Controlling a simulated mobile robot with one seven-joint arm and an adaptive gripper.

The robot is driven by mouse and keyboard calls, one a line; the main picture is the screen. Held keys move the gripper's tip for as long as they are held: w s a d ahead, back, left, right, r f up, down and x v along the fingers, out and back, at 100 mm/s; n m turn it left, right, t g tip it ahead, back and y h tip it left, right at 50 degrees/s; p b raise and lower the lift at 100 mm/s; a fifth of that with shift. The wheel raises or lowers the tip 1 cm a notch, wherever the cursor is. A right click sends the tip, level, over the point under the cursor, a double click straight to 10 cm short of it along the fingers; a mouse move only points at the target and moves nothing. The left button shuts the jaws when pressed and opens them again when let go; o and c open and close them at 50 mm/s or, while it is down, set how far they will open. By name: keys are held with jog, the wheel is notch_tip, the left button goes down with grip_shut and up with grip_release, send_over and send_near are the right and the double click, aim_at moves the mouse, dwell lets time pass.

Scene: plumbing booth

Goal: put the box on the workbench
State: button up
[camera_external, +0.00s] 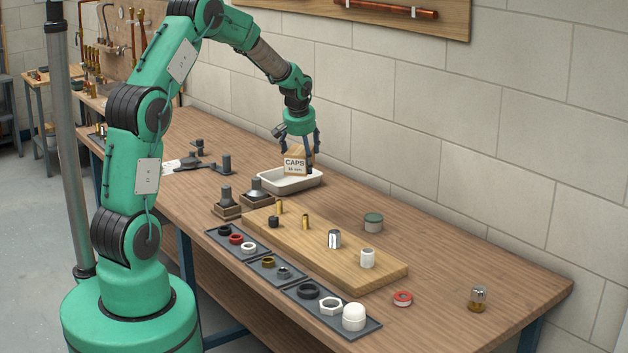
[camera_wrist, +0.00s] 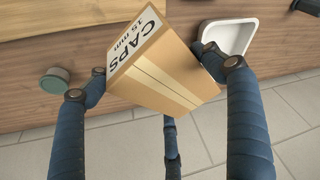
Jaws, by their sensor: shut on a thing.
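The box (camera_external: 296,160) is a small brown cardboard carton with a white label reading CAPS 15 mm. My gripper (camera_external: 304,146) is shut on it, with fingers on both sides, above or at the white tray (camera_external: 290,184). In the wrist view the box (camera_wrist: 165,75) is tilted between the blue fingers, and part of the tray (camera_wrist: 228,38) shows beyond it at the upper right. I cannot tell whether the box touches the tray. The workbench (camera_external: 500,272) is a long brown wooden table along the wall.
A wooden board (camera_external: 385,277) with several fittings lies in front of the tray. Dark mats (camera_external: 330,315) with rings and nuts lie along the near edge. A green-lidded tin (camera_external: 373,223), a red tape roll (camera_external: 402,298) and a brass-based jar (camera_external: 478,298) stand at the right. Bare bench lies between them.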

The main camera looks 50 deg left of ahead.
jog(key=s+a+n+g+y, duration=0.1)
jog(key=s+a+n, duration=0.3)
jog(key=s+a, duration=0.9)
jog(key=a, duration=0.4)
jog(key=shift+s+n, duration=0.15)
jog(key=shift+n, duration=0.15)
jog(key=s+a+n, duration=0.1)
jog(key=s+a, duration=0.3)
jog(key=s, duration=0.2)
jog(key=s+a+n+g, duration=0.1)
jog(key=s+a+n, duration=0.1)
jog(key=s+a, duration=0.3)
jog(key=s+a+n+g+y, duration=0.1)
jog(key=s+a+n, duration=0.1)
jog(key=s+a, duration=0.2)
jog(key=shift+s+a+r, duration=0.1)
jog(key=shift+s+a, duration=0.05)
jog(key=shift+s, duration=0.75)
jog(key=shift+s+a+r, duration=0.1)
jog(key=shift+s, duration=0.8)
notch_tip(320, 180, down, 10)
jog(key=shift+f, duration=0.15)
